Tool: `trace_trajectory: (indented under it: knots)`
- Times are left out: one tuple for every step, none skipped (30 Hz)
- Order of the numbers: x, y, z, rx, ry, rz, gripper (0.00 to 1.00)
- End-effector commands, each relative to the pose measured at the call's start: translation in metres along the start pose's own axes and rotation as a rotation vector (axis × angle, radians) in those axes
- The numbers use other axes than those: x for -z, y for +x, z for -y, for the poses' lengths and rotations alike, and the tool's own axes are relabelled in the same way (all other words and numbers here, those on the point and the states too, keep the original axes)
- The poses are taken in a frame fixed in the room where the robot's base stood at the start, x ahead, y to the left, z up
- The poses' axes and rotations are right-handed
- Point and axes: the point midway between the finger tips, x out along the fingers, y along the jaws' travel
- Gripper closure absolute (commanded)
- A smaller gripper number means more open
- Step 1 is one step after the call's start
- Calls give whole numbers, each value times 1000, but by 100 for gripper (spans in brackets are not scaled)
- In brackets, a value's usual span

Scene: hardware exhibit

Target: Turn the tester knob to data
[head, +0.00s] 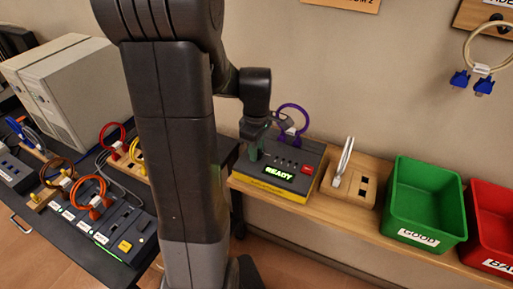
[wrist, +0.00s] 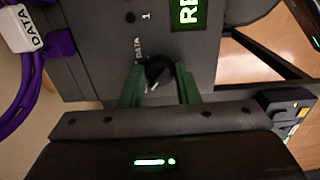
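The tester (head: 283,160) is a dark box with a yellow front strip and a lit green READY display (head: 279,173); it stands at the left end of the wooden shelf. In the wrist view its black round knob (wrist: 158,71) has a light pointer mark toward the lower left. A DATA label (wrist: 138,48) is printed at the knob's upper left. My gripper (wrist: 160,85) has its two green fingers on either side of the knob, very close to it. Whether they press on it cannot be told. In the head view my gripper (head: 254,150) hides the knob.
A purple cable (head: 291,107) with a DATA tag (wrist: 24,28) stands at the tester's back. A wooden block (head: 349,184), a green GOOD bin (head: 428,205) and a red bin (head: 492,225) stand to the right. A dark bench with colored cables is at left.

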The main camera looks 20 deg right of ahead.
Motion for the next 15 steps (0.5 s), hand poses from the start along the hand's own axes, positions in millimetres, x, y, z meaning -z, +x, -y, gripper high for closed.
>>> trace_trajectory:
  knots:
    - [0, 0, 0, 0, 0, 0, 82]
    - [0, 0, 0, 0, 0, 0, 88]
    - [0, 0, 0, 0, 0, 0, 95]
    - [0, 0, 0, 0, 0, 0, 95]
    - [0, 0, 0, 0, 0, 0, 95]
    - [0, 0, 0, 0, 1, 0, 95]
    - [0, 0, 0, 0, 2, 0, 95]
    - [0, 0, 0, 0, 4, 0, 95]
    - [0, 0, 0, 0, 8, 0, 95]
    - [0, 0, 0, 0, 13, 0, 95]
    - [0, 0, 0, 0, 18, 0, 95]
    - [0, 0, 0, 0, 28, 0, 95]
    - [0, 0, 0, -1, 39, 0, 95]
    - [0, 0, 0, -1, 50, 0, 95]
    - [0, 0, 0, -1, 67, 0, 95]
